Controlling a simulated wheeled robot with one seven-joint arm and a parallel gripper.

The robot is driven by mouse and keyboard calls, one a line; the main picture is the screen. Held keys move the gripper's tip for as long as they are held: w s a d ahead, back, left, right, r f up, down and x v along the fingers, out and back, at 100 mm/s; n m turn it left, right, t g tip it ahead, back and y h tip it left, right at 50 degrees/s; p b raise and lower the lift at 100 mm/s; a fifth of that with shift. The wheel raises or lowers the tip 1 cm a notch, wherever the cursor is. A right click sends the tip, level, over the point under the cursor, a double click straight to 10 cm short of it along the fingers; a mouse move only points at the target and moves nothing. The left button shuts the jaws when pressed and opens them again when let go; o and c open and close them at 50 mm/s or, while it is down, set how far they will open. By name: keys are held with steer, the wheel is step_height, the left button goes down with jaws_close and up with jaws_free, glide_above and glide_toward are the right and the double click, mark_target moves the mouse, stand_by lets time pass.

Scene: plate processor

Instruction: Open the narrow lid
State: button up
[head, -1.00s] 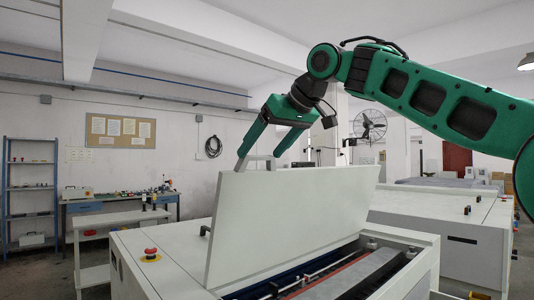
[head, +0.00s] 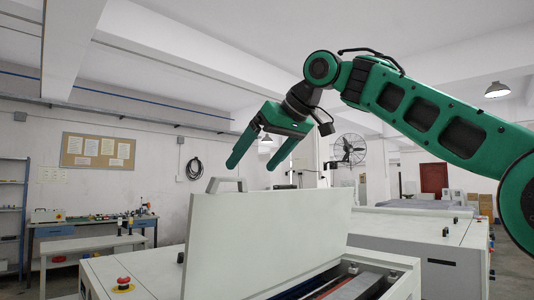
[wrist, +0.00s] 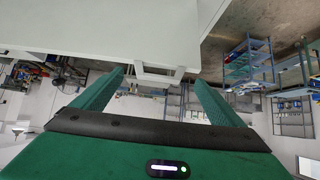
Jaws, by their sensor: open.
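The narrow lid (head: 270,235) of the plate processor stands raised and tilted up in the head view. Its grey handle (head: 226,184) sticks up from the upper left edge. In the wrist view the handle (wrist: 160,72) lies ahead, between and beyond the fingertips. My gripper (head: 252,165) is open and empty, above and slightly right of the handle, apart from it. Under the lid the machine's opening shows a dark interior with rails (head: 330,286). The lid's lower left part and hinge are not clearly seen.
A red emergency button (head: 123,283) sits on the machine top, left of the lid. Another white machine body (head: 430,245) stands behind to the right. A workbench (head: 90,228) and a shelf (head: 12,215) stand along the left wall.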

steer(key=shift+v, duration=2.25)
